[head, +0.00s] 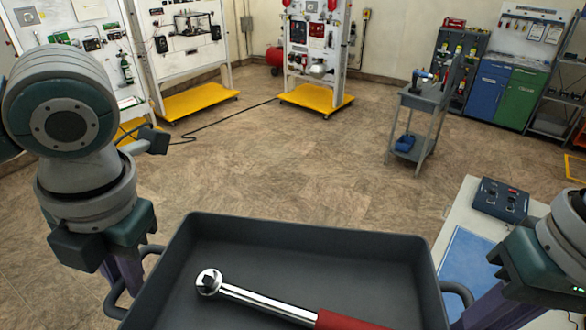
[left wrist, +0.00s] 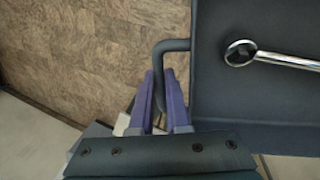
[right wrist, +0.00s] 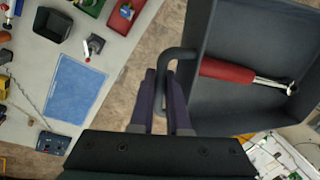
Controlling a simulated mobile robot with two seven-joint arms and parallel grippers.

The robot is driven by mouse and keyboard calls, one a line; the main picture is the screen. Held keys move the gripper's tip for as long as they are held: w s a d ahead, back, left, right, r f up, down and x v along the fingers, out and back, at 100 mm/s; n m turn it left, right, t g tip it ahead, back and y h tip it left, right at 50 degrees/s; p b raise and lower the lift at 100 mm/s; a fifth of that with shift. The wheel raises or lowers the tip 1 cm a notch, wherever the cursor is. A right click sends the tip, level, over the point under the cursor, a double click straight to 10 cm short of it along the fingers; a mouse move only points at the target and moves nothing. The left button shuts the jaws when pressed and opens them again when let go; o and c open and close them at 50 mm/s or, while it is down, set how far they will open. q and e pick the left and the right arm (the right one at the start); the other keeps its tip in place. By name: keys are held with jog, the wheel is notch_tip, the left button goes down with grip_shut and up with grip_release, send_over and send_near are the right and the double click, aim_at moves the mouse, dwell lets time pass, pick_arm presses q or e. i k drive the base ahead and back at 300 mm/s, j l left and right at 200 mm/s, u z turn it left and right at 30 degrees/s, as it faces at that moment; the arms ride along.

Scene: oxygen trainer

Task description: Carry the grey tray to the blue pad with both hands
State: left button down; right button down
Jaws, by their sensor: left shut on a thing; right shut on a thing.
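The grey tray (head: 310,238) is in front of me at the bottom of the head view, held up over the floor. A chrome wrench (head: 255,298) with a red handle lies in it. My left gripper (left wrist: 167,88) is shut on the tray's left handle (left wrist: 161,60). My right gripper (right wrist: 160,85) is shut on the right handle (right wrist: 166,62). The blue pad (head: 466,262) lies on a pale table to the right of the tray, partly hidden by my right arm. It also shows in the right wrist view (right wrist: 76,90), apart from the tray.
The pale table (right wrist: 110,60) also bears a dark control box (head: 499,200), a black bin (right wrist: 53,24) and other small items. A grey cart (head: 422,105) stands farther back. Training boards on yellow bases (head: 316,97) stand along the back. The floor between is mostly clear.

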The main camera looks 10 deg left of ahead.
aim_at(476, 286)
jog(key=i+l+z, duration=0.5)
jog(key=i, duration=0.2)
jog(key=i+z, duration=0.25)
jog(key=i+l+z, duration=0.15)
jog(key=i+z, duration=0.25)
jog(key=i, duration=0.2)
jog(key=i+z, duration=0.35)
jog(key=i, duration=0.3)
